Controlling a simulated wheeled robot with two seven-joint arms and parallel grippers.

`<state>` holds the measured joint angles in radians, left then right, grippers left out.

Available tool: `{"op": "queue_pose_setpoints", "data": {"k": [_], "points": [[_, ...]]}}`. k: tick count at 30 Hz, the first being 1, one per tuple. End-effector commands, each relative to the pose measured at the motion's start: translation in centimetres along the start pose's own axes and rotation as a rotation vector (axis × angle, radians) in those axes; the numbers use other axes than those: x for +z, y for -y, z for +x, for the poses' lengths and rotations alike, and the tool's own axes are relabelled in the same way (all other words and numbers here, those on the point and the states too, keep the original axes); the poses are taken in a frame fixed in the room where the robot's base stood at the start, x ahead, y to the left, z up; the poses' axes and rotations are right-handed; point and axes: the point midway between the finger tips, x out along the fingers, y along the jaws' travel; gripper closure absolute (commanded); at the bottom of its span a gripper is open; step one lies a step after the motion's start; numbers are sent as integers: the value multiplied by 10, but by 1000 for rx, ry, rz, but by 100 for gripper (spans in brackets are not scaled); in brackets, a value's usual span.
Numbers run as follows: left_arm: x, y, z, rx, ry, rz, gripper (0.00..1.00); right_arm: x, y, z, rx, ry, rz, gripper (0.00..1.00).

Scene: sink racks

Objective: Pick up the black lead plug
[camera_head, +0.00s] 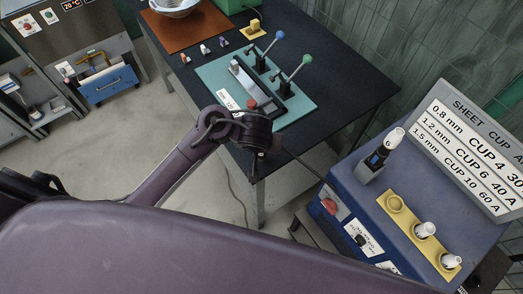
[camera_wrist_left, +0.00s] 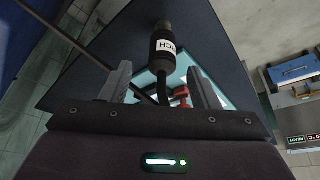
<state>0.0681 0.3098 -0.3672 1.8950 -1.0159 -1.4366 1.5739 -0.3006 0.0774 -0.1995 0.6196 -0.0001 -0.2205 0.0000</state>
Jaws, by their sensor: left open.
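A black plug (camera_wrist_left: 163,29) with a white band lettered "RCH" shows in the left wrist view, with a black cable running from it down toward my gripper. My left gripper (camera_wrist_left: 157,72) is open. The plug and cable appear between and just beyond its two grey fingers, and I see no finger closed on them. In the head view my left gripper (camera_head: 257,158) hangs at the front edge of the dark table, seen from above. Its fingers are small and dark there, and I cannot make out the plug. My right gripper is not in view.
The dark table (camera_head: 345,75) bears a teal mat (camera_head: 208,75) with a clamp fixture and levers. A blue machine (camera_head: 440,190) stands at the right with a yellow cup strip (camera_head: 408,215) and a sign (camera_head: 470,140). Open floor (camera_head: 150,130) lies left of the table.

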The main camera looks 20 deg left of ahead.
Motion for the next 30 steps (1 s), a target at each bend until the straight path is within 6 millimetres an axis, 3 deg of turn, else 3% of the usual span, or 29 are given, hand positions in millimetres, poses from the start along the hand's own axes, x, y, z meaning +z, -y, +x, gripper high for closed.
{"op": "queue_pose_setpoints", "data": {"k": [12, 22, 30], "points": [[0, 4, 59, -4, -1, 1, 45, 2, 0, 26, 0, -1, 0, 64], [0, 3, 64, 0, -1, -1, 45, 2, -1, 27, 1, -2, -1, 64], [0, 3, 64, 0, -1, -1, 80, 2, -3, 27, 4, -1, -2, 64]]}}
